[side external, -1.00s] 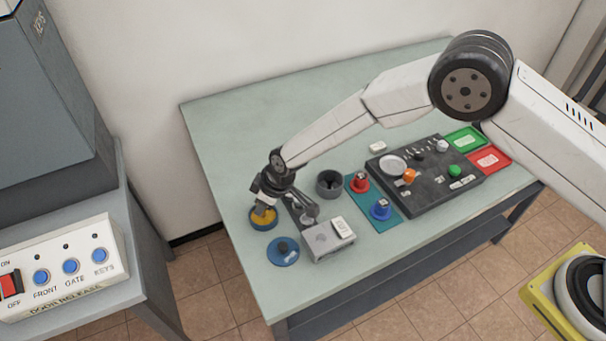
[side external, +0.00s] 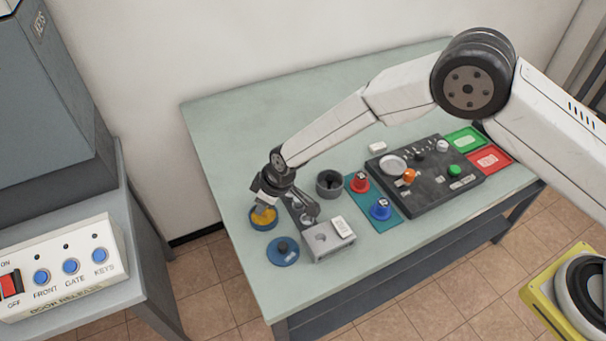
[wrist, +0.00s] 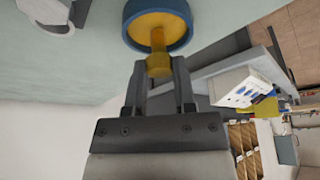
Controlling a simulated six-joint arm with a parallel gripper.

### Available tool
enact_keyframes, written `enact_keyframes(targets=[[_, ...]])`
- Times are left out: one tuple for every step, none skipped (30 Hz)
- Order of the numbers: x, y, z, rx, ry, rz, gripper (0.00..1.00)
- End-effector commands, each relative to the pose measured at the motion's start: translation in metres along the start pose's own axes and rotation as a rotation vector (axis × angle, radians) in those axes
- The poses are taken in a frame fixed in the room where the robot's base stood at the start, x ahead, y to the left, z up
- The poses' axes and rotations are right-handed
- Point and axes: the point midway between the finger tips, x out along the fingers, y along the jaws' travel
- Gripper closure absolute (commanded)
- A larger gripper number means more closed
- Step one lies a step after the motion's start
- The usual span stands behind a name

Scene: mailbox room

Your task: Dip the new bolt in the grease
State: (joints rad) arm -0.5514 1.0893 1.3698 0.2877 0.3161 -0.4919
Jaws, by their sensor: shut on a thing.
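The blue round tin (side external: 263,224) holds yellow grease (side external: 265,216) and stands open near the table's left edge. In the wrist view the tin (wrist: 180,33) is at the top centre. My gripper (side external: 264,207) points down just over the tin. In the wrist view its two fingers (wrist: 158,77) are shut on the bolt (wrist: 158,62), which shows yellow on head and shank. The shank points into the tin; I cannot tell whether its tip still touches the grease. In the side view the bolt is mostly hidden by the fingers.
A blue lid (side external: 283,250) lies in front of the tin. A grey block (side external: 320,241), a dark cup (side external: 329,184) and red (side external: 360,183) and blue (side external: 381,209) knobbed pieces stand to the right. Beyond is a black panel (side external: 432,197). The back left tabletop is clear.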

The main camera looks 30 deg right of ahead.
Motion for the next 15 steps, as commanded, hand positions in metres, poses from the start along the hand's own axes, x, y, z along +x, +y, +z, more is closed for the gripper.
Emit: enact_keyframes(targets=[[-0.004,0.000,-0.002,-0.001,0.003,0.001,1.00],[-0.005,0.000,-0.003,-0.001,0.003,0.001,1.00],[-0.007,0.000,-0.004,-0.001,0.003,0.001,1.00],[-0.009,0.000,-0.005,-0.001,0.003,0.001,1.00],[-0.011,0.000,-0.005,-0.001,0.003,0.001,1.00],[-0.013,0.000,-0.007,-0.001,0.004,0.001,1.00],[-0.015,0.000,-0.007,0.000,0.005,0.001,1.00],[-0.016,0.000,-0.008,0.000,0.005,0.001,1.00],[-0.018,0.000,-0.009,0.000,0.005,0.001,1.00],[-0.020,0.000,-0.010,0.001,0.005,0.001,1.00],[-0.021,0.000,-0.010,0.001,0.005,0.001,1.00],[-0.023,0.000,-0.011,0.001,0.005,0.001,1.00],[-0.025,0.000,-0.012,0.001,0.005,0.001,1.00],[-0.027,0.000,-0.013,0.001,0.005,0.001,1.00],[-0.029,0.000,-0.013,0.000,0.005,0.001,1.00]])
